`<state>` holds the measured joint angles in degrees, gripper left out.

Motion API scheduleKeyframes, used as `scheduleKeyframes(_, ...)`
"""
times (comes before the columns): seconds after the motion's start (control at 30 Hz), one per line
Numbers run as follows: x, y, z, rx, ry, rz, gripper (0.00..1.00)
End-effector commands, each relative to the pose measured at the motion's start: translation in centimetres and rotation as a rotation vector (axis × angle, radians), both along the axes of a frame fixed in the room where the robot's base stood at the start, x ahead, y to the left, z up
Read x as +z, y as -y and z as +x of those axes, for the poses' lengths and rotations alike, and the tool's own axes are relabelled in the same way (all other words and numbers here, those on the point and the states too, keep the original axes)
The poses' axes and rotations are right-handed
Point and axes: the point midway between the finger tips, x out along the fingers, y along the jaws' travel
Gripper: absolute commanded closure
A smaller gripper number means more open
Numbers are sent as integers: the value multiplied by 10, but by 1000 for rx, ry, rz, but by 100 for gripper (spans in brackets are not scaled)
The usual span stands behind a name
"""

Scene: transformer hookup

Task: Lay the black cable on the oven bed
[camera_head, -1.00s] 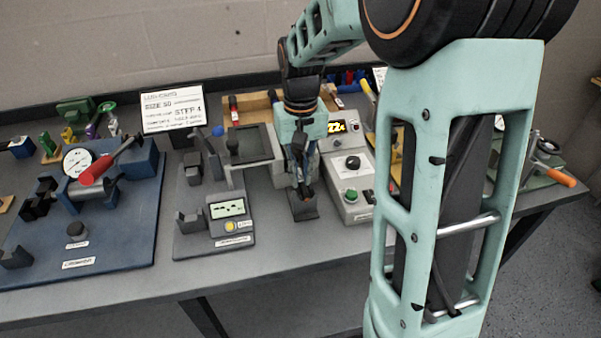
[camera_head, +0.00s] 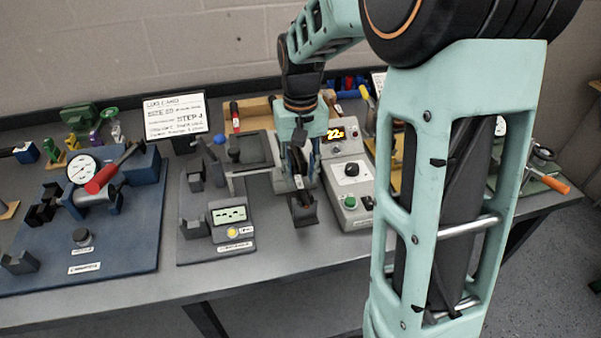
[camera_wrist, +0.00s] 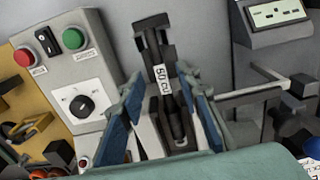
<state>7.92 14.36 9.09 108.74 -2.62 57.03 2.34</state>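The black cable (camera_wrist: 172,105) shows in the wrist view as a dark length with a white printed label. It lies lengthwise along the black cradle of the oven bed (camera_wrist: 152,24), between my fingers. My gripper (camera_wrist: 160,84) has its two blue-padded fingers spread on either side of the cable, with gaps visible beside it. The head view shows my gripper (camera_head: 300,184) low over the bed (camera_head: 304,217), beside the oven's control box (camera_head: 350,172).
A gauge station with a red handle (camera_head: 101,180) stands on the left. A tester with a small display (camera_head: 229,214) is left of the bed. A blue ball-ended lever (camera_head: 219,140) rises behind it. The table's front strip is clear.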

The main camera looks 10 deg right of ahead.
Motion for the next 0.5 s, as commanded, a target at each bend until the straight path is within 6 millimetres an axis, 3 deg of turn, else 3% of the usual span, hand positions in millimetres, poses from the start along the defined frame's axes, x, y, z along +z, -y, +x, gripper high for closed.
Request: scheduleKeyframes(0.5,42,0,0,0,0,0,69)
